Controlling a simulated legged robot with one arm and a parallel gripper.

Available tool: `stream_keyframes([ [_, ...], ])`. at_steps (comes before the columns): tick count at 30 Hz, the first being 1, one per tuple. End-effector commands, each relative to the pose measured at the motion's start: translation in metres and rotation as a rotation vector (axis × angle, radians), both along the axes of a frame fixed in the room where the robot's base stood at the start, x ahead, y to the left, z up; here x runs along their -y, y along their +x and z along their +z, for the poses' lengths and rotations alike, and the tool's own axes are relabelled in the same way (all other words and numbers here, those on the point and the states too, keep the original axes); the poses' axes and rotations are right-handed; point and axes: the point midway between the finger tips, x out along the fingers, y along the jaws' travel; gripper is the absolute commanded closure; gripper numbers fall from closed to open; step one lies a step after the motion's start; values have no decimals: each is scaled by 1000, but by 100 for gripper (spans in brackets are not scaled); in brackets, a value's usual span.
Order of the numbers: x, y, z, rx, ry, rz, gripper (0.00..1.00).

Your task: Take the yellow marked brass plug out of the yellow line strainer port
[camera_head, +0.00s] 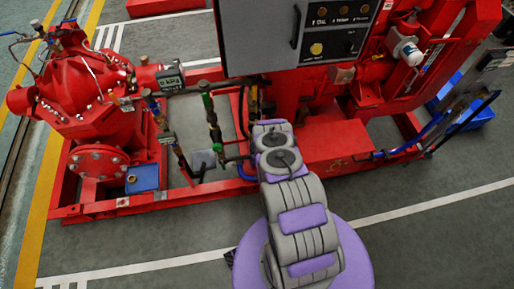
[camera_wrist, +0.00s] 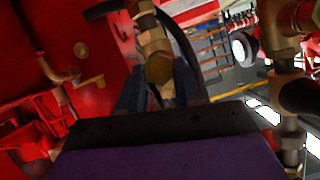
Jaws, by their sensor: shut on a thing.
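In the wrist view my gripper (camera_wrist: 160,85) has its two dark fingers on either side of a round brass plug (camera_wrist: 160,69) with a dull yellow-brown end face. The fingers are shut on it. The plug sits in line with a brass strainer fitting (camera_wrist: 150,34) that runs up from it, and it appears still seated there. The fingers hide the plug's sides, and any thread is not visible. In the head view my arm reaches to the pipework at the middle of the red pumpset; the gripper and plug are hidden there.
A second brass valve and pipe (camera_wrist: 290,60) stand close at the right in the wrist view. Red panels are at the left. In the head view a blue tray (camera_head: 146,178) with a small brass piece lies on the base frame. A grey control box (camera_head: 285,45) overhangs the pipework.

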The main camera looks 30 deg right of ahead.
Motion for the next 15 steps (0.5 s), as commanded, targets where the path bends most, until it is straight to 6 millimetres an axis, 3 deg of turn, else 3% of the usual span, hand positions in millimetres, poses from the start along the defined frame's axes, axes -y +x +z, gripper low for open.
stream_keyframes([
  [6, -3, 2, 2, -45, -174, 3, 100],
  [15, -1, 2, 2, -49, -192, 0, 100],
])
